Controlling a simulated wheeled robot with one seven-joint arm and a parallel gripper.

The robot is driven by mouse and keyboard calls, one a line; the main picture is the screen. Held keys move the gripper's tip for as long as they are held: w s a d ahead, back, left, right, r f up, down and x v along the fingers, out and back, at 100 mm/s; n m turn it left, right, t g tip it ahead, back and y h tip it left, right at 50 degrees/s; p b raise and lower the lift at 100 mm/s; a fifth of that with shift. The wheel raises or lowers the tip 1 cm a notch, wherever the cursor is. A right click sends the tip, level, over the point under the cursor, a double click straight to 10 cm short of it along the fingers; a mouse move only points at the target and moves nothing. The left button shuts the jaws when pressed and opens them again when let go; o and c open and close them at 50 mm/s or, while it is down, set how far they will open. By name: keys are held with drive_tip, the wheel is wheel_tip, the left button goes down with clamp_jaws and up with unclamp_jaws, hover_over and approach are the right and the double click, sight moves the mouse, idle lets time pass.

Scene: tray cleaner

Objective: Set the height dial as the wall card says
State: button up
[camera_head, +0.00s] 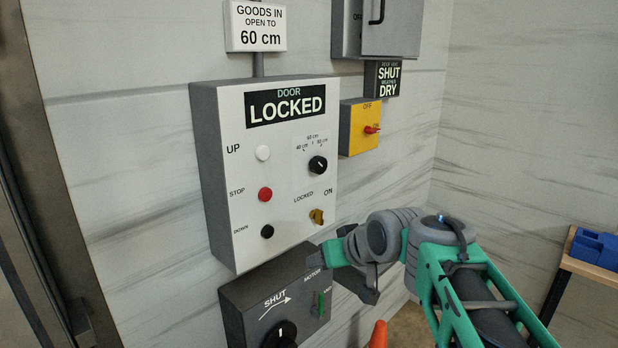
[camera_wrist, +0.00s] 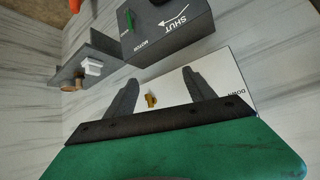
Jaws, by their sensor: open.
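The wall card (camera_head: 257,38) reads "GOODS IN OPEN TO 60 cm". The black height dial (camera_head: 318,166) is on the right of the white door panel (camera_head: 228,150), under small 40 cm, 60 cm and right-hand marks. Its pointer is too small to read surely. The panel's display (camera_head: 287,105) reads "DOOR LOCKED". A yellow key switch (camera_head: 317,216) sits below the dial. My gripper (camera_head: 344,276) is open and empty, below the dial and key. In the wrist view my gripper (camera_wrist: 160,79) has the key switch (camera_wrist: 151,101) showing between its fingers; the dial is hidden there.
White, red and black buttons line the panel's left side. A grey motor box (camera_head: 241,310) with a SHUT arrow, black knob and green lever is just below my gripper. A yellow switch box (camera_head: 352,127) is at upper right. Blue bins (camera_head: 597,250) stand on a shelf far right.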

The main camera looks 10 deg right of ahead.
drive_tip(key=w+d+r+n+t+y+b, duration=0.1)
drive_tip(key=w+d+r+t+y+b, duration=0.15)
drive_tip(key=w, duration=0.35)
drive_tip(key=w+d+r+n+t+y+b, duration=0.1)
drive_tip(key=w+r, duration=0.3)
drive_tip(key=w, duration=0.2)
drive_tip(key=n+t+y, duration=0.2)
drive_tip(key=n+y, duration=0.1)
drive_tip(key=y, duration=0.1)
approach(322, 167)
drive_tip(key=w, duration=0.2)
drive_tip(key=x, duration=0.2)
drive_tip(key=p+x, duration=0.1)
drive_tip(key=x, duration=0.1)
drive_tip(key=a+x, duration=0.1)
drive_tip(key=x, duration=0.2)
drive_tip(key=shift+s+r+p, duration=0.1)
drive_tip(key=shift+s+p, duration=0.15)
drive_tip(key=shift+p, duration=0.1)
drive_tip(key=shift+w+a, duration=0.25)
drive_tip(key=shift+w, duration=0.15)
drive_tip(key=c, duration=1.4)
drive_tip(key=shift+o, duration=0.2)
